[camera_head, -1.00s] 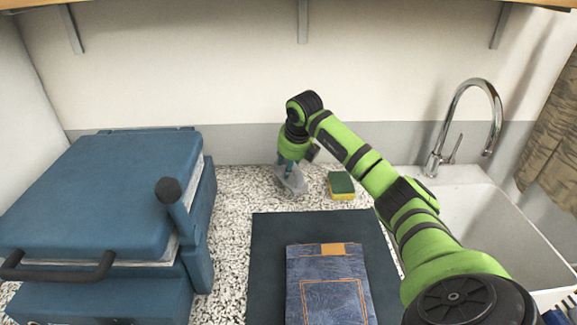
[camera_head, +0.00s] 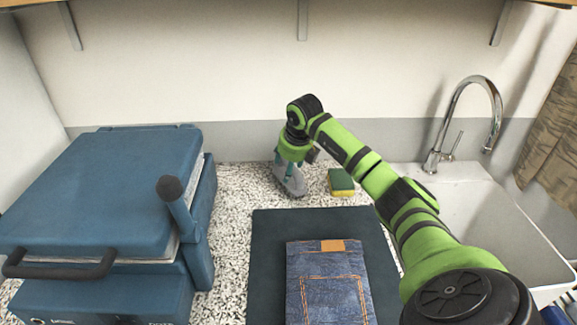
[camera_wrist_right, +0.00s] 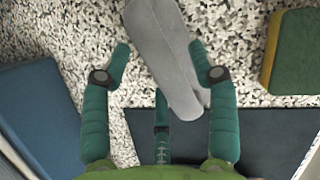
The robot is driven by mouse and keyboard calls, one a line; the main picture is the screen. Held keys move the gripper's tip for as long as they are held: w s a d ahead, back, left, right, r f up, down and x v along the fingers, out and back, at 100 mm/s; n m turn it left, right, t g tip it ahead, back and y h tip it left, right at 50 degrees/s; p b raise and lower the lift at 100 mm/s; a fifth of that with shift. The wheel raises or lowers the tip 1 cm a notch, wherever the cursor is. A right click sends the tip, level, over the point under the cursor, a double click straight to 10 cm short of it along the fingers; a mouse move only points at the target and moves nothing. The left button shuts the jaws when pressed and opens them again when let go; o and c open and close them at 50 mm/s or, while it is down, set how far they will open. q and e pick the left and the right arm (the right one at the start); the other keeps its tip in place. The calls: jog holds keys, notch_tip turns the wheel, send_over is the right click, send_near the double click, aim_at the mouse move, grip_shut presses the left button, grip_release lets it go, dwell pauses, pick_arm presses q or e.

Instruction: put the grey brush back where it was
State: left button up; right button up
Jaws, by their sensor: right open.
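The grey brush (camera_head: 294,184) lies on the speckled worktop behind the dark mat, left of the sponge. In the right wrist view the brush (camera_wrist_right: 163,48) runs slantwise between my fingers; only a smooth grey surface shows, no bristles. My right gripper (camera_head: 286,164) is low over it at the end of the green arm. In the wrist view the gripper (camera_wrist_right: 158,62) is open, with one fingertip left of the brush with a gap and another at its right edge. I cannot tell whether that one touches. My left gripper is out of view.
A green and yellow sponge (camera_head: 341,182) lies close right of the brush. Folded jeans (camera_head: 327,285) lie on the dark mat (camera_head: 268,262). A blue press (camera_head: 105,190) fills the left. A sink (camera_head: 490,215) with a tap (camera_head: 466,88) is at the right.

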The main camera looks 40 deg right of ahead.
jog(key=b+v, duration=0.1)
jog(key=v, duration=1)
jog(key=shift+r, duration=0.35)
jog(key=shift+s, duration=0.1)
dwell(0.6)
